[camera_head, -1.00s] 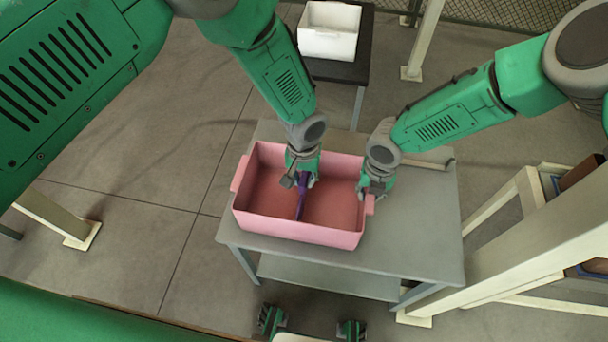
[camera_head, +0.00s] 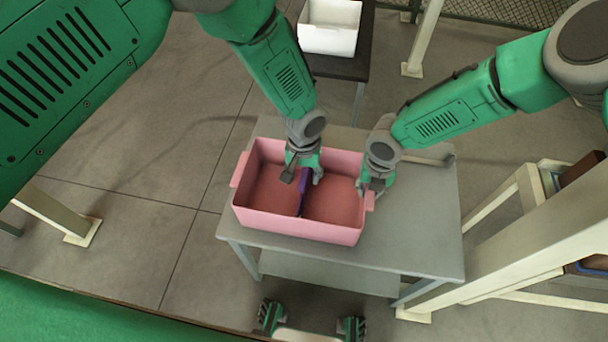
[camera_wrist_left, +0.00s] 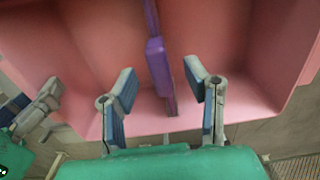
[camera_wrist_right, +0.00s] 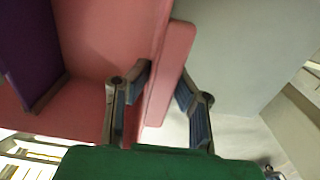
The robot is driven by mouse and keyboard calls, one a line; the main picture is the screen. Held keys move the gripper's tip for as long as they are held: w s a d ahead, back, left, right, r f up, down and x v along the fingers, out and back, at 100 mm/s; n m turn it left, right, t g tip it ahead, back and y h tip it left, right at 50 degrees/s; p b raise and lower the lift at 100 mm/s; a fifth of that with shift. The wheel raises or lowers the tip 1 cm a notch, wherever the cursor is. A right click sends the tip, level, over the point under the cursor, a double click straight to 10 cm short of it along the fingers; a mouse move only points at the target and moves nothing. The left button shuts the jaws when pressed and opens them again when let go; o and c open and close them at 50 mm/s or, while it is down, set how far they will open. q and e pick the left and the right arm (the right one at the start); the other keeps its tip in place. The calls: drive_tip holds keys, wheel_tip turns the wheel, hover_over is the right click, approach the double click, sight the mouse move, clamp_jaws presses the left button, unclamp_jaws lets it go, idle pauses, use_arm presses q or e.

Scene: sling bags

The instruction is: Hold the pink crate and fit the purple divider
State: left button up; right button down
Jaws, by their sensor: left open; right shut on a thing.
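The pink crate (camera_head: 300,228) is an open box on the grey table. It also shows in the left wrist view (camera_wrist_left: 230,40) and the right wrist view (camera_wrist_right: 100,40). The purple divider (camera_head: 301,205) stands across the crate's middle, splitting it into two compartments. In the left wrist view the divider (camera_wrist_left: 158,62) lies between the spread fingers of my left gripper (camera_wrist_left: 160,72), with gaps on both sides. How deep it sits is unclear. My right gripper (camera_head: 374,186) is shut on the crate's right-hand handle (camera_wrist_right: 166,85), its fingers on either side.
The grey table (camera_head: 420,225) has bare top to the right of the crate. A white bin (camera_head: 329,27) stands on a dark stand behind. A pale frame with shelves (camera_head: 540,250) is at the right.

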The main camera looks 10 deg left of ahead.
use_arm(q)
wheel_tip(320, 180, up, 11)
drive_tip(key=shift+f, duration=0.2)
use_arm(e)
drive_tip(key=c, duration=1.3)
unclamp_jaws()
drive_tip(key=shift+r, duration=0.1)
